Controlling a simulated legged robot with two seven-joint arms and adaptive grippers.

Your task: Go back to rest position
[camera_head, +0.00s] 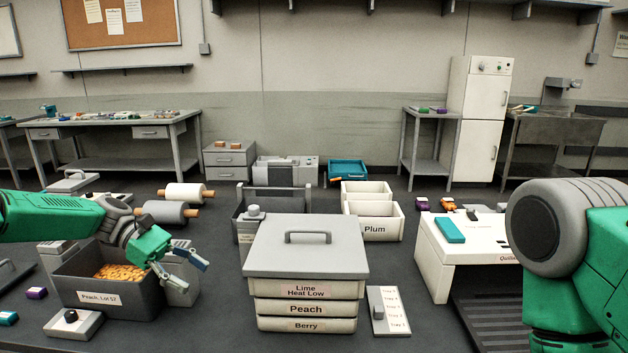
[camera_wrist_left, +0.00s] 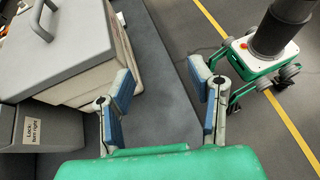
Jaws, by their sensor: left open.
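My left gripper (camera_head: 193,262) is in the head view at the left, above the right side of a grey bin (camera_head: 118,306) labelled "Peach, Lot 57" that holds orange candies (camera_head: 121,273). In the left wrist view the gripper (camera_wrist_left: 163,92) has its two blue-padded fingers spread wide with nothing between them. A stack of trays labelled Lime, Peach and Berry (camera_head: 306,308) with a grey lid (camera_head: 307,256) stands right of it. My right arm shows at the right edge of the head view; its gripper is out of sight.
A slider panel (camera_head: 389,311) stands beside the tray stack. White bins (camera_head: 381,228), one labelled Plum, stand behind it. A white machine (camera_head: 435,270) is at the right. Rollers (camera_head: 184,192) and a small box with a black knob (camera_head: 73,324) are at the left.

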